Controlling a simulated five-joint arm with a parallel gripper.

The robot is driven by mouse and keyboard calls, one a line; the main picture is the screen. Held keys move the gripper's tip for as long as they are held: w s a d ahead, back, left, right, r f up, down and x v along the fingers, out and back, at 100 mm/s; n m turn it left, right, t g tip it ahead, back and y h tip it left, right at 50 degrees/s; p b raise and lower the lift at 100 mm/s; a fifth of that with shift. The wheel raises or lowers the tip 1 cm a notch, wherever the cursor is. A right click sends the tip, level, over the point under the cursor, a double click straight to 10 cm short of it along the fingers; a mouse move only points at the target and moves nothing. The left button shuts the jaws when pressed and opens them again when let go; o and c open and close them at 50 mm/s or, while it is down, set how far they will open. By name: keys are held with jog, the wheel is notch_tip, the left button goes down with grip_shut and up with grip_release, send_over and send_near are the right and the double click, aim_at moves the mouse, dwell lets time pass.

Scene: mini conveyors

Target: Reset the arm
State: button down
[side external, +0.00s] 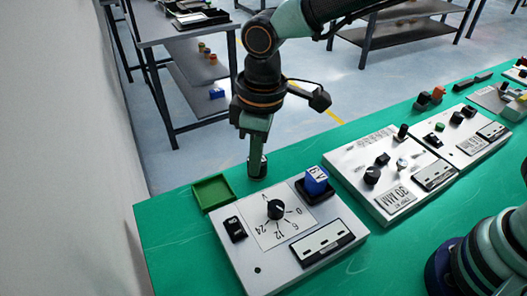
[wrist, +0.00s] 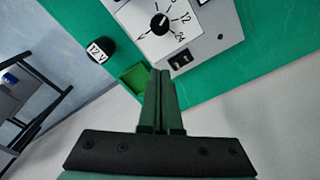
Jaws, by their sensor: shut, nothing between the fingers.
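My gripper (side external: 256,146) points down at the back edge of the green table, behind the nearest control panel (side external: 330,268). In the wrist view its two fingers (wrist: 161,74) are together with nothing between them. A black block with a white "12 V" label (wrist: 97,50) stands apart from the fingers, left of the small green tray (wrist: 124,77). In the side view the fingers overlap this dark block (side external: 258,168). The panel has a black dial (side external: 277,209), a rocker switch (side external: 235,229) and a display, with a blue labelled block (side external: 315,181) at its back right corner.
The small green tray (side external: 199,193) sits empty at the panel's back left. Grey shelving tables stand on the floor behind.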

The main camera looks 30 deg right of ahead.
jog(key=d+r+m+t, duration=0.2)
jog(key=d+r+m, duration=0.35)
jog(key=d, duration=0.85)
jog(key=s+d+r+m+t, duration=0.1)
jog(key=s+d+r+m, duration=0.1)
jog(key=d, duration=0.5)
jog(key=s+d+r+m+t, duration=0.1)
jog(key=s+d+m, duration=0.1)
jog(key=d, duration=0.5)
jog(key=shift+s+r+t+h, duration=0.3)
jog(key=shift+s+r+t, duration=0.1)
jog(key=shift+s, duration=0.3)
